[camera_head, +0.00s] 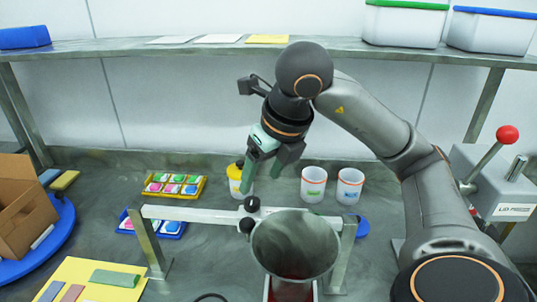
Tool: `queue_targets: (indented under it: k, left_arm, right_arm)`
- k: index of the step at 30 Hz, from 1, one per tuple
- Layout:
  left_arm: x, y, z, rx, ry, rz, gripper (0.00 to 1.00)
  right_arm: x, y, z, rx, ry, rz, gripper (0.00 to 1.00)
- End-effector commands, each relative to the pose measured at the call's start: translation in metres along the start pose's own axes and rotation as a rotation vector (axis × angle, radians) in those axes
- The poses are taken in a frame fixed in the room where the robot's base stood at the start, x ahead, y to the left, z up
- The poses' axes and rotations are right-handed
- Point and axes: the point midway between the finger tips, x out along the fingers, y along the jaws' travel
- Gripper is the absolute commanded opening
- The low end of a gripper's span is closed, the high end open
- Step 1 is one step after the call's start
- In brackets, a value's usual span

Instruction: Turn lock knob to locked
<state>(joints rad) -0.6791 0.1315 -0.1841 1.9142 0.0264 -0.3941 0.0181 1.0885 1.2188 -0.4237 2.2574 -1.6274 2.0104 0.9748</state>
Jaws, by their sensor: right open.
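A white crossbar frame (185,213) carries a grey drum (296,245) with a wide open mouth. Two small black round knobs sit on the bar just left of the drum, an upper one (252,204) and a lower one (245,226). Which of them is the lock knob, and its locked mark, I cannot tell. My right gripper (263,181) hangs above and behind the bar, fingers pointing down, open and empty. Its fingertips appear just above the upper knob in the picture, apart from it. My left gripper is out of view.
A yellow-lidded bottle (236,178) stands behind the gripper; two white cups (313,184) stand to its right. Yellow (175,186) and blue (170,228) trays lie left. A grey box (500,185) with a red-ball lever (490,155) stands right. A shelf (200,48) spans the back.

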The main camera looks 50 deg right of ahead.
Motion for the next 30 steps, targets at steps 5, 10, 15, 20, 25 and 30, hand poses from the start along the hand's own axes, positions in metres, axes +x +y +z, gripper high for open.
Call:
queue_targets:
  k: [5, 10, 15, 20, 25, 30]
  left_arm:
    - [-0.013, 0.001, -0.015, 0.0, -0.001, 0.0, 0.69]
    - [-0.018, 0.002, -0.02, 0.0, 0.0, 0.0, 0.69]
    - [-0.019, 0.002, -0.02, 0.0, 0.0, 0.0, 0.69]
    - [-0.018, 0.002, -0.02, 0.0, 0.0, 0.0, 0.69]
    - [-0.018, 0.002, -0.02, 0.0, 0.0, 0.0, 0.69]
    - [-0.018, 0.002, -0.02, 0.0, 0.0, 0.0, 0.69]
  right_arm:
    - [-0.035, -0.001, 0.002, 0.001, -0.003, -0.001, 0.71]
    - [-0.048, 0.0, 0.001, 0.0, -0.001, 0.0, 0.71]
    - [-0.05, 0.0, 0.0, 0.0, 0.001, 0.0, 0.71]
    - [-0.05, 0.0, 0.0, 0.0, 0.001, 0.0, 0.71]
    - [-0.05, 0.0, 0.0, 0.001, 0.001, 0.0, 0.71]
    - [-0.05, 0.0, 0.0, 0.001, 0.001, 0.0, 0.71]
